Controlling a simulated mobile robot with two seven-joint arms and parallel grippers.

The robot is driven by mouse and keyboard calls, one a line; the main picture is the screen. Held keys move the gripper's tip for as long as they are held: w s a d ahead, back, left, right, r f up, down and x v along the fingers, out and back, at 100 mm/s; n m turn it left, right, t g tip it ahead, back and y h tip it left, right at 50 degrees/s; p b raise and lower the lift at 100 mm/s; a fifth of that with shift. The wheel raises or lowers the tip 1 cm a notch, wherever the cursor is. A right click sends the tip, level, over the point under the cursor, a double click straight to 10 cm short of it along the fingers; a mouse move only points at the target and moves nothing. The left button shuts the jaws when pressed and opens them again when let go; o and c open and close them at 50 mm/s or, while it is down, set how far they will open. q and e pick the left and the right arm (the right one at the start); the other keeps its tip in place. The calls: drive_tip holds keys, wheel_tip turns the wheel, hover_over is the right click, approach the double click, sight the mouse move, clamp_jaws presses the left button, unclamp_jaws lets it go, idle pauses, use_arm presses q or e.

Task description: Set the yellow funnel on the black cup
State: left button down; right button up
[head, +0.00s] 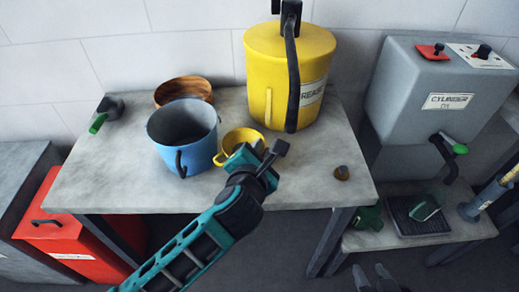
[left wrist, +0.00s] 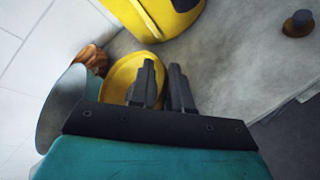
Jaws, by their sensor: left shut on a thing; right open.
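The yellow funnel (head: 236,141) is a wide yellow bowl shape with a small loop at its left, on or just above the grey table, right of the blue mug. My left gripper (head: 258,150) is shut on its right rim. In the left wrist view the fingers (left wrist: 160,85) overlap the right side of the funnel (left wrist: 120,78).
A blue mug (head: 183,130), a wooden bowl (head: 184,88) and a big yellow grease can (head: 270,70) crowd the back of the table. A small brown knob (head: 341,172) sits near the front right corner. The table's front left (head: 110,180) is clear.

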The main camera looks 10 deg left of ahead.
use_arm(q)
drive_tip(key=shift+f+b, duration=0.45)
drive_tip(key=shift+f, duration=0.5)
drive_tip(key=c, duration=1)
unclamp_jaws()
drive_tip(key=shift+s+r, duration=0.15)
drive_tip(key=shift+r+p+v, duration=0.25)
drive_tip(key=shift+p+v, duration=0.5)
drive_tip(key=shift+v, duration=0.55)
drive_tip(key=shift+r+p+v, duration=0.25)
drive_tip(key=shift+p+v, duration=0.5)
drive_tip(key=shift+v, duration=0.5)
